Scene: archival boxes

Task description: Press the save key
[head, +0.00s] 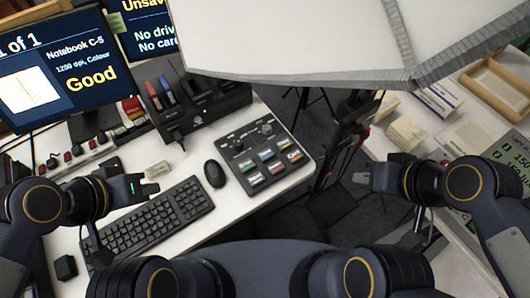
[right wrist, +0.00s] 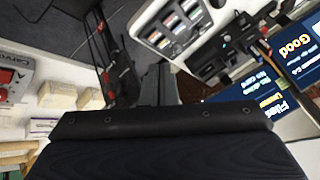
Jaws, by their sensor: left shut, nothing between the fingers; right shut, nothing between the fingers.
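A grey control panel (head: 262,158) with several coloured, labelled keys, two knobs and a small lever lies on the white desk; the labels are too small to read, so I cannot tell which key is save. The panel also shows upside down in the right wrist view (right wrist: 172,28). My left gripper (head: 134,186) is shut and empty above the desk, left of the panel and near the keyboard. My right gripper (head: 361,178) is shut and empty, right of the panel and beyond the desk edge. Neither touches the panel.
A black keyboard (head: 152,220) and mouse (head: 215,174) lie left of the panel. A black dock (head: 205,104) with upright drives stands behind. One monitor (head: 62,72) reads "Good"; another (head: 143,30) starts "Unsav". A large white scanner cradle (head: 300,40) overhangs behind the panel.

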